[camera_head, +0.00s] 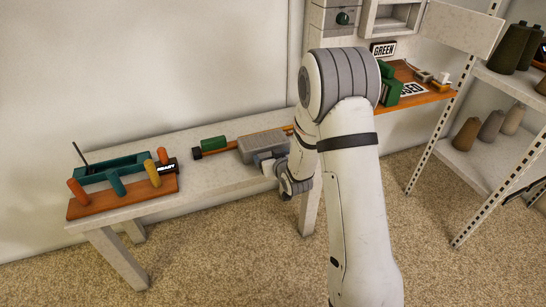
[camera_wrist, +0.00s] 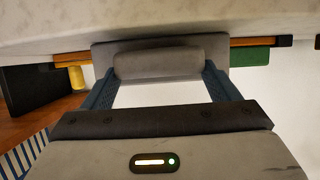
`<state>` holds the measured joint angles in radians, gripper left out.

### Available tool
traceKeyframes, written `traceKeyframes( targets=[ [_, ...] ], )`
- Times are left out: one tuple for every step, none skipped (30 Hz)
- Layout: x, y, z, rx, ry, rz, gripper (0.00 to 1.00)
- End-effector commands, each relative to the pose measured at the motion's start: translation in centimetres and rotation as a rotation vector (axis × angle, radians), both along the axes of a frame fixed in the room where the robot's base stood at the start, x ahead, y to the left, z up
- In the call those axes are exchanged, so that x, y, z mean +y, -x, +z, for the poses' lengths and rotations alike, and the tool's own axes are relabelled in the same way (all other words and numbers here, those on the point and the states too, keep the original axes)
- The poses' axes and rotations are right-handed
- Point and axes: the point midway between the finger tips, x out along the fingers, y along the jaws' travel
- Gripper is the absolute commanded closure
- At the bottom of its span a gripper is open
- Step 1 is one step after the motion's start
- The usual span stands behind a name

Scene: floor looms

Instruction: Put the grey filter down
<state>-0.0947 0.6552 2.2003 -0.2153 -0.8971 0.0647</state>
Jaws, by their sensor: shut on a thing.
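The grey filter (camera_head: 262,142) is a long grey block at the right part of the pale bench (camera_head: 215,182). In the wrist view the filter (camera_wrist: 105,56) is a grey plate with a rounded grey grip bar across its front. My gripper (camera_head: 272,165) is at the filter's near side; in the wrist view my gripper (camera_wrist: 168,68) has its two blue-grey fingers at the two ends of the bar, shut on it. An orange strip runs out from behind the filter on both sides. Whether the filter rests on the bench cannot be told.
A green block (camera_head: 213,143) lies left of the filter. Further left are a teal tray (camera_head: 112,171), a black READY sign (camera_head: 166,166) and an orange board (camera_head: 122,195) with several pegs. At right are an orange-topped surface (camera_head: 415,99) and a shelf rack (camera_head: 480,160).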

Motion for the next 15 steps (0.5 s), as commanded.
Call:
traceKeyframes(
  targets=[
    [0.01,-0.01,-0.28,-0.001,0.0,0.0,0.51],
    [0.02,0.01,-0.28,0.0,0.0,0.0,0.18],
    [0.02,0.01,-0.16,0.0,0.0,0.0,0.14],
    [0.03,0.01,-0.16,0.0,0.0,0.0,0.12],
    [0.03,0.01,-0.16,0.0,0.0,0.0,0.09],
    [0.03,0.01,-0.16,0.0,0.0,0.001,0.06],
    [0.04,0.01,-0.16,0.0,0.0,0.001,0.04],
    [0.04,0.01,-0.15,0.0,0.0,0.001,0.01],
    [0.04,0.01,-0.15,0.0,0.0,0.001,0.0],
    [0.04,0.01,-0.15,0.0,0.0,0.001,0.0],
    [0.05,0.01,-0.15,0.0,0.0,0.001,0.0],
    [0.05,0.01,-0.15,0.0,0.0,0.001,0.0],
    [0.05,0.01,-0.15,0.0,0.0,0.001,0.0],
    [0.06,0.01,-0.15,0.0,0.0,0.001,0.0],
    [0.06,0.01,-0.1,0.0,0.0,0.001,0.0]
  ],
)
